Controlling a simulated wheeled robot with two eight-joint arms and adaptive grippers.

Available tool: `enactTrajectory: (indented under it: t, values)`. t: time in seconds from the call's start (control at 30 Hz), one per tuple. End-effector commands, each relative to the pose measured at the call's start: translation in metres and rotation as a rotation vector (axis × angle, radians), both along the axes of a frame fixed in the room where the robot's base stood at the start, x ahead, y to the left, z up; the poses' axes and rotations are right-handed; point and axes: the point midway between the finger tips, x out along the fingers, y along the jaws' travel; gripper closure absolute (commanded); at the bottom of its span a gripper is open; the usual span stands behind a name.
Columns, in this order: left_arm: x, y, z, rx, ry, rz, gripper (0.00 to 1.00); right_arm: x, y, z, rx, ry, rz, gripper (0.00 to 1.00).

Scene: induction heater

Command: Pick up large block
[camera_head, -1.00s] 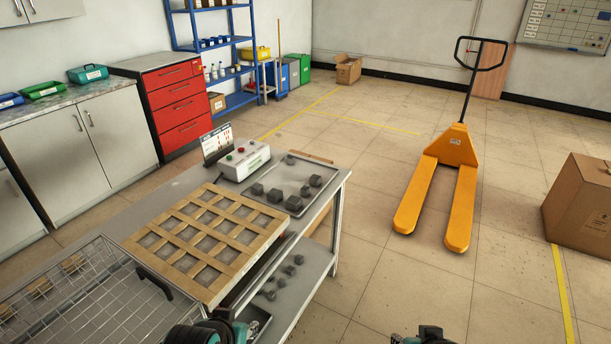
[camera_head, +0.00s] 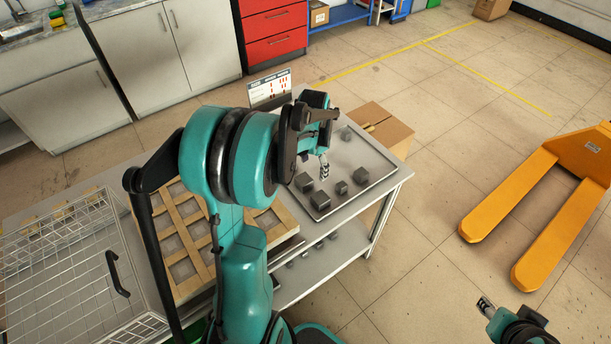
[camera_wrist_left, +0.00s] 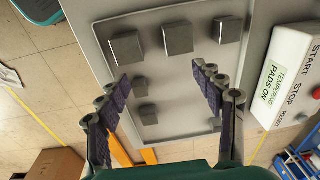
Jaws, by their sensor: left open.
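Dark grey blocks of two sizes lie on a shallow grey tray (camera_head: 357,156) on the table. In the left wrist view, three larger blocks, a left one (camera_wrist_left: 125,48), a middle one (camera_wrist_left: 178,38) and a right one (camera_wrist_left: 229,29), form a row at the top. Smaller blocks, an upper one (camera_wrist_left: 140,87) and a lower one (camera_wrist_left: 148,114), lie between my fingers in the picture. My left gripper (camera_wrist_left: 160,80) is open and empty above the tray; its arm hides part of the tray in the head view. My right gripper (camera_head: 486,306) shows only partly at the lower right, away from the table.
The heater's control box (camera_wrist_left: 292,75) stands beside the tray. A wooden grid (camera_head: 180,225) and a wire basket (camera_head: 70,260) lie on the table to the left. A cardboard box (camera_head: 388,125) is behind the table. A yellow pallet jack (camera_head: 510,195) stands right on the floor.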

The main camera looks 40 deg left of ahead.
Motion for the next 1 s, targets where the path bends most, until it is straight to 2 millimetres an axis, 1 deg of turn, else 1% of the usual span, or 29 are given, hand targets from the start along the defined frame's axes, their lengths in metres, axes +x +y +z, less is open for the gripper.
enactTrajectory:
  t: [0.03,0.1,0.2,0.27,0.5,0.67,0.8,0.9,1.0]
  values:
    - [0.003,0.015,-0.007,-0.008,0.024,-0.006,0.33,0.0,0.0,0.007,0.0,0.0,0.0,0.6]
    - [0.005,0.028,-0.018,-0.019,0.052,-0.02,0.33,0.0,0.0,0.011,0.0,0.0,0.0,0.6]
    - [0.005,0.04,-0.03,-0.031,0.077,-0.035,0.33,0.0,0.0,0.014,0.0,0.0,0.0,0.6]
    - [0.005,0.044,-0.035,-0.035,0.085,-0.041,0.33,0.0,0.0,0.014,0.0,0.0,0.0,0.6]
    - [0.006,0.046,-0.064,-0.038,0.09,-0.045,0.33,0.0,0.0,0.004,0.0,0.0,0.0,0.6]
    - [0.007,0.045,-0.078,-0.037,0.09,-0.045,0.33,0.0,0.0,-0.003,0.0,0.0,0.0,0.6]
    - [0.01,0.043,-0.101,-0.037,0.09,-0.045,0.33,0.0,0.0,-0.015,0.0,0.0,0.0,0.6]
    - [0.009,0.043,-0.114,-0.037,0.089,-0.044,0.33,0.0,0.0,-0.019,0.0,0.0,0.0,0.6]
    - [0.009,0.043,-0.116,-0.037,0.089,-0.044,0.33,0.0,0.0,-0.019,0.0,0.0,0.0,0.6]
